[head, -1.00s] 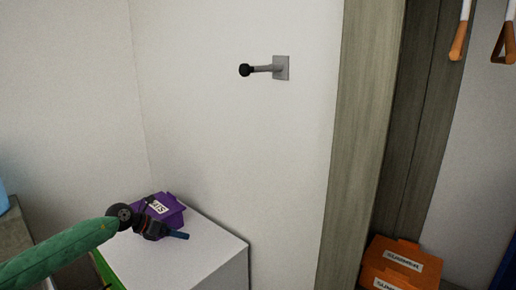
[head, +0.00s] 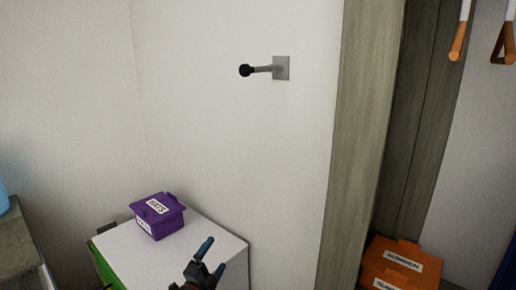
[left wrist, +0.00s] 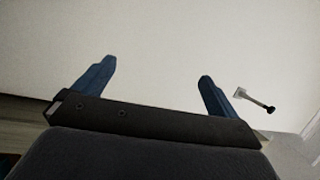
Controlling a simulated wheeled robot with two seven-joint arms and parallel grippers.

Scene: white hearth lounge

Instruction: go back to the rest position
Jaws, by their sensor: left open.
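My left gripper (head: 212,262) is at the bottom of the head view, in front of the right part of a white cabinet top. Its two blue fingertips are spread apart with nothing between them. In the left wrist view the open fingers (left wrist: 155,82) also show empty, against a pale wall. My right gripper is in neither view.
A purple lidded box (head: 160,216) labelled "HATS" sits on the white cabinet (head: 205,238). A wall hook (head: 265,69) with a black knob sticks out above. Orange boxes (head: 402,262) stand in the wardrobe at right, under hangers (head: 503,45). A grey surface (head: 18,245) is at left.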

